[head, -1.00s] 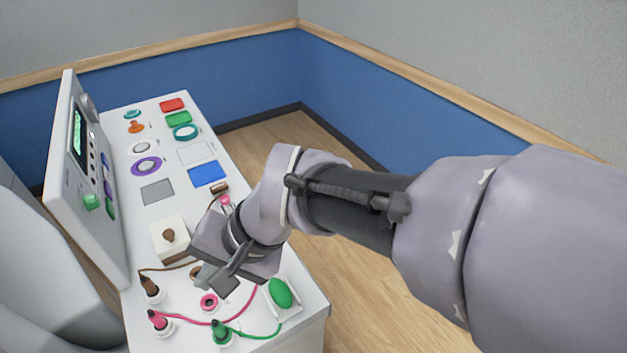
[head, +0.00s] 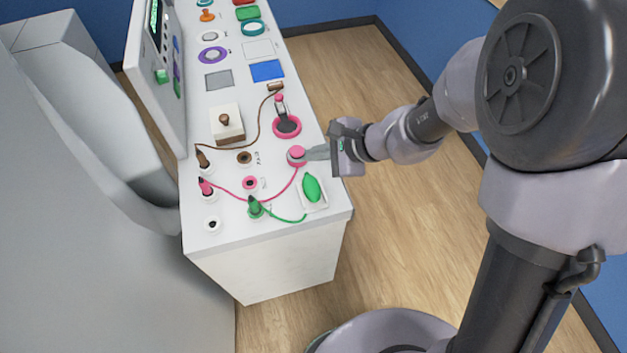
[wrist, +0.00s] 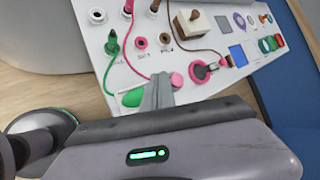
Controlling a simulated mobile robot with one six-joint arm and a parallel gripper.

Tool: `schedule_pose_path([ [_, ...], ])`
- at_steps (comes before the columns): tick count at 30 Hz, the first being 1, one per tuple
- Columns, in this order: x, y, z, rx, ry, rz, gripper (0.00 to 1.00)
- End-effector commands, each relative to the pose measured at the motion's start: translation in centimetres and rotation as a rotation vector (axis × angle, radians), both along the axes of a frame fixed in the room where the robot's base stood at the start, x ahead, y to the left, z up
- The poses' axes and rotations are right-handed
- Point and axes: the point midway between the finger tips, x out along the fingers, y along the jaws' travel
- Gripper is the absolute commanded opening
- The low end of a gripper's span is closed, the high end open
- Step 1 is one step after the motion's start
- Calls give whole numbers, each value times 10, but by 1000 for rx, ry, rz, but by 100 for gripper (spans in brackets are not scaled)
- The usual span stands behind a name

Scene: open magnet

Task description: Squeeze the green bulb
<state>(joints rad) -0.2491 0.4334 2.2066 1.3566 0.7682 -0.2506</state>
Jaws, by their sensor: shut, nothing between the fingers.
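The green bulb (head: 312,188) lies on a small white tray (head: 321,206) at the near right corner of the white console (head: 225,238). A green cord runs from it to a green plug (head: 255,208). My gripper (head: 312,154) is shut and empty, reaching in from the console's right edge. Its tips are beside the round pink knob (head: 297,157), just beyond the bulb; I cannot tell whether they touch the knob. In the wrist view the bulb (wrist: 132,98) shows just left of my shut fingers (wrist: 158,92), partly cut off by the gripper body.
A pink plug (head: 206,188) and a brown plug (head: 203,158) with cords stand at the left. A pink ringed lever (head: 286,126) and a brown knob on a white box (head: 227,124) are farther back. A raised screen panel (head: 152,75) borders the left.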

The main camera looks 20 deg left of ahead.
Motion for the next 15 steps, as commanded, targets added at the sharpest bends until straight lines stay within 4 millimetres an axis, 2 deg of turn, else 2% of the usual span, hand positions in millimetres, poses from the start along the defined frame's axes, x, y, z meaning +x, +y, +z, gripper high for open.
schedule_pose_path([
  [5, 0, 0, -17, 0, 1, 0, 0],
  [15, -1, 0, -68, -1, 1, 1, 0],
])
